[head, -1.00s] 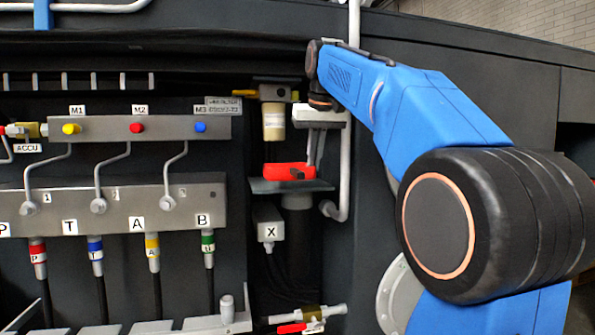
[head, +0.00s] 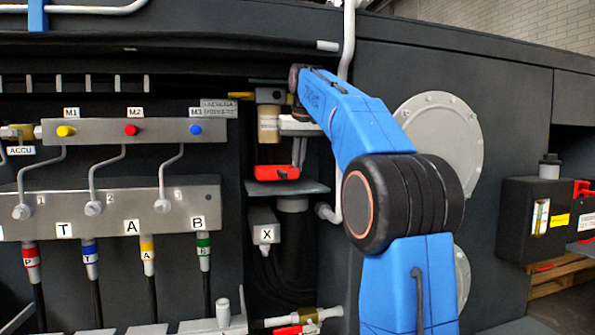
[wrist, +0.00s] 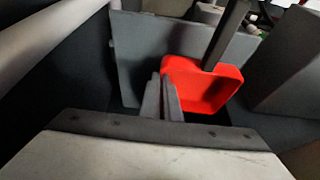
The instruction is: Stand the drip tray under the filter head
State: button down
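The red drip tray (head: 268,173) is low over the grey shelf (head: 315,188), below the filter head (head: 270,96) with its cream bowl (head: 268,127). Its middle looks slightly right of the bowl. I cannot tell whether its base touches the shelf. My gripper (head: 298,166) reaches down to the tray's right part. In the wrist view the two grey fingers (wrist: 163,98) are close together at the near left rim of the red tray (wrist: 222,92) and look shut on it. The contact is partly hidden.
A pale pipe (head: 338,180) runs down right of the shelf. The valve block with coloured knobs (head: 131,130) is to the left. A connector box marked X (head: 265,220) sits below the shelf. The recess around the tray is narrow.

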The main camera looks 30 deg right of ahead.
jog(key=shift+f, duration=1.1)
jog(key=shift+f, duration=0.15)
jog(key=c, duration=2)
grip_release()
jog(key=shift+s+r, duration=0.1)
jog(key=shift+r, duration=0.35)
jog(key=shift+s+a+r, duration=0.15)
jog(key=shift+s+r, duration=0.3)
jog(key=shift+r, duration=0.1)
jog(key=shift+s+a+r, duration=0.15)
jog(key=shift+s+r, duration=0.3)
jog(key=shift+r, duration=0.1)
jog(key=shift+s+a, duration=0.5)
jog(key=shift+s, duration=1.3)
jog(key=shift+s+a, duration=0.5)
jog(key=shift+s, duration=1.25)
jog(key=shift+s+a, duration=0.5)
jog(key=shift+s, duration=1.3)
